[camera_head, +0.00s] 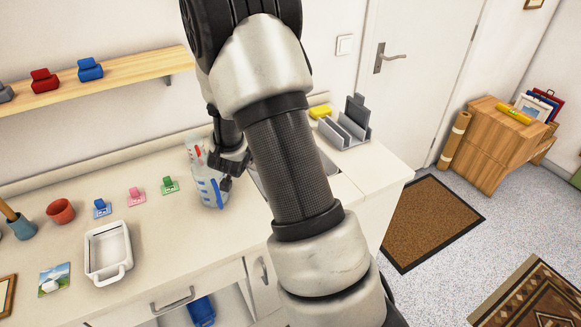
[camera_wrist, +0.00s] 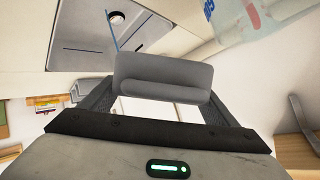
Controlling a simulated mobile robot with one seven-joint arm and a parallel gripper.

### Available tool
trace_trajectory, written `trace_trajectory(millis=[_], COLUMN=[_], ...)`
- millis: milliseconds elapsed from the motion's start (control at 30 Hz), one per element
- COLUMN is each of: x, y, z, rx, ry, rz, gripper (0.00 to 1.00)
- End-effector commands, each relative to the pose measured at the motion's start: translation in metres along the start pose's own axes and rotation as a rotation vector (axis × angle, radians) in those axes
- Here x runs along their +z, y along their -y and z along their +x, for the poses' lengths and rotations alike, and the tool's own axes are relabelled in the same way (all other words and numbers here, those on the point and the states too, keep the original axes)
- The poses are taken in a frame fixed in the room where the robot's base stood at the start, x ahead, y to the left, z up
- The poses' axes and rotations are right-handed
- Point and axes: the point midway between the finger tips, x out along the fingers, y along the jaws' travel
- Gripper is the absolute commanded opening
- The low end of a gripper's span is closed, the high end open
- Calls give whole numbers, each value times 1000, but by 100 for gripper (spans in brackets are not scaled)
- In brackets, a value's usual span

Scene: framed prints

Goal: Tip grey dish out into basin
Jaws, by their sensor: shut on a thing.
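My gripper (camera_wrist: 160,95) is shut on the grey dish (camera_wrist: 163,72), which spans between its two fingers in the wrist view. The dish's contents do not show, and I cannot tell how far it is tilted. The basin (camera_wrist: 75,52), a metal sink with a round drain, lies beyond the dish at upper left in the wrist view. In the head view my gripper (camera_head: 231,163) is over the counter, left of the basin (camera_head: 327,168), which my arm mostly covers. I cannot make out the dish there.
A clear jug with blue marks (camera_head: 209,187) stands close beside my gripper; its upper part is partly hidden. A grey rack (camera_head: 345,130) and yellow sponge (camera_head: 320,111) are behind the basin. A white tray (camera_head: 108,252) and small coloured items lie left on the counter.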

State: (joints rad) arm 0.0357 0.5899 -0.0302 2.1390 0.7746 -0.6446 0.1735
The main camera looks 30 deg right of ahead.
Motion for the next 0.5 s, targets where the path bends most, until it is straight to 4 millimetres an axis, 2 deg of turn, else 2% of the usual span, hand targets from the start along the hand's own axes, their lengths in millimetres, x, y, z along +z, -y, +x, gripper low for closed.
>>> trace_trajectory(millis=[500], x=[9], y=[-12], z=[11], rx=[-17], ry=[23], rz=[39], gripper=[47])
